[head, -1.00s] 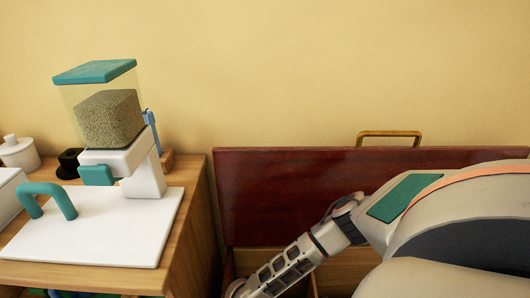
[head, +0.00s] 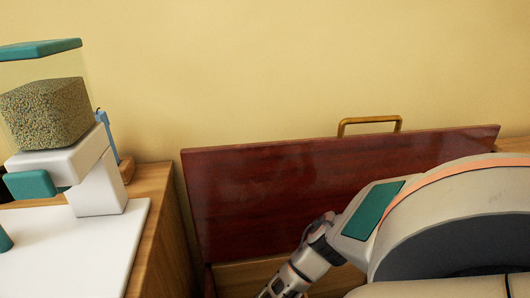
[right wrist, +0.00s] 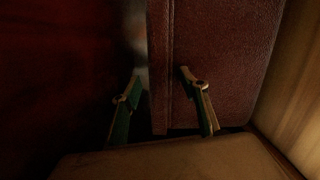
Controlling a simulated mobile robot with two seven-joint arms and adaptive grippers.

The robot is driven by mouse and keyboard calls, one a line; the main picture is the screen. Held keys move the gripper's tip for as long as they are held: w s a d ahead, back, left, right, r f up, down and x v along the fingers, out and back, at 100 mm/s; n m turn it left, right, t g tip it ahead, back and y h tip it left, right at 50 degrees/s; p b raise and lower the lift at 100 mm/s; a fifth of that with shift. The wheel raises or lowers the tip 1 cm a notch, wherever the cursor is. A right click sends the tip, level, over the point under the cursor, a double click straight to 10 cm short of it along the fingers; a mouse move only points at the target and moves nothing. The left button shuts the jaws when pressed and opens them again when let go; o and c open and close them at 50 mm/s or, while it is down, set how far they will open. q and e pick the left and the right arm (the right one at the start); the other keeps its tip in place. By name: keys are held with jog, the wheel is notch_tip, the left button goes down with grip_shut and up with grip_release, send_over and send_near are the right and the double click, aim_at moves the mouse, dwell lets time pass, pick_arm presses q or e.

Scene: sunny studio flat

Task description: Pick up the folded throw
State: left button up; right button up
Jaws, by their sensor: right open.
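I cannot make out a folded throw for certain in either view. In the right wrist view a red-brown, finely textured thing (right wrist: 225,55) with a straight seam near its left edge fills the middle; I cannot tell what it is. My right gripper (right wrist: 160,85) is open. One finger is left of that thing's edge, the other in front of its face; contact is unclear. In the head view my right arm reaches down into an open chest with a dark red lid (head: 250,195), its gripper out of frame. My left gripper is not in view.
A wooden side wall (right wrist: 295,85) is close on the right in the wrist view. In the head view a wooden cabinet (head: 165,230) stands left of the chest, carrying a feed dispenser (head: 80,165) on a white base. The lid has a brass handle (head: 370,120).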

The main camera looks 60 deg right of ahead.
jog(key=shift+w+r, duration=0.1)
jog(key=shift+w, duration=0.1)
grip_shut()
jog(key=shift+r, duration=0.15)
